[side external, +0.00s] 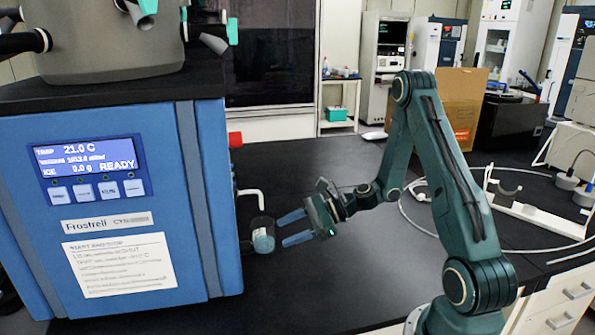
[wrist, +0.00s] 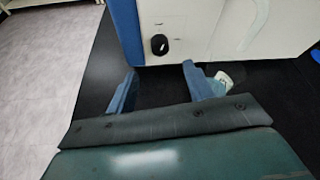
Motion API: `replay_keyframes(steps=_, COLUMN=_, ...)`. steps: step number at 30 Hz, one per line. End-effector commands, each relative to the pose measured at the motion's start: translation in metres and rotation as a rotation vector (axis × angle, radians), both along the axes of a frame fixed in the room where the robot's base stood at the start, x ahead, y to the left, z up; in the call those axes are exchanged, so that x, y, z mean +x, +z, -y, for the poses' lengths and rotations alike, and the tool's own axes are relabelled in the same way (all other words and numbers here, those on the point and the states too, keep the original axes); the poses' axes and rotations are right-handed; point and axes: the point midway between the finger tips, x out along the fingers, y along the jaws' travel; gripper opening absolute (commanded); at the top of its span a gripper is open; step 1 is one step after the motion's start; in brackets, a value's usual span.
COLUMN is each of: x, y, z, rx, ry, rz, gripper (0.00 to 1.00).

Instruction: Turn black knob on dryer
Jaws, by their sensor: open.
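The freeze dryer (side external: 155,132) stands at the left in the side external view, with a blue front and a lit display reading READY. In the wrist view its white side panel (wrist: 205,30) fills the top, and the black knob (wrist: 159,45) is on it, with a small white mark. I cannot make out the knob in the side external view. My gripper (side external: 281,231) is open and empty, with its blue fingers pointing at the dryer's side. In the wrist view the knob lies ahead of my gripper (wrist: 156,74), between the lines of the two fingers and apart from them.
A small clear container (side external: 263,236) stands beside the dryer under a white tube (side external: 252,193), close to my fingertips. A red part (side external: 235,140) sticks out above. The black bench (side external: 340,280) is clear in front. A cardboard box (side external: 461,100) stands behind my arm.

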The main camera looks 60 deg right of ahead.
Motion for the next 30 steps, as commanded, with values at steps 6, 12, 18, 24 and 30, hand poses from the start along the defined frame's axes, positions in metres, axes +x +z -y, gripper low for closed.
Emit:
replay_keyframes(steps=6, x=0.021, y=-0.011, z=-0.018, rx=0.0, ry=0.003, rz=-0.001, gripper=0.52)
replay_keyframes(steps=12, x=0.04, y=-0.021, z=-0.034, rx=-0.001, ry=0.003, rz=0.0, gripper=0.52)
replay_keyframes(steps=18, x=0.057, y=-0.03, z=-0.049, rx=-0.001, ry=0.002, rz=0.001, gripper=0.52)
replay_keyframes(steps=24, x=0.067, y=-0.036, z=-0.057, rx=0.0, ry=0.001, rz=0.001, gripper=0.52)
replay_keyframes(steps=30, x=0.07, y=-0.037, z=-0.059, rx=0.0, ry=-0.001, rz=0.0, gripper=0.52)
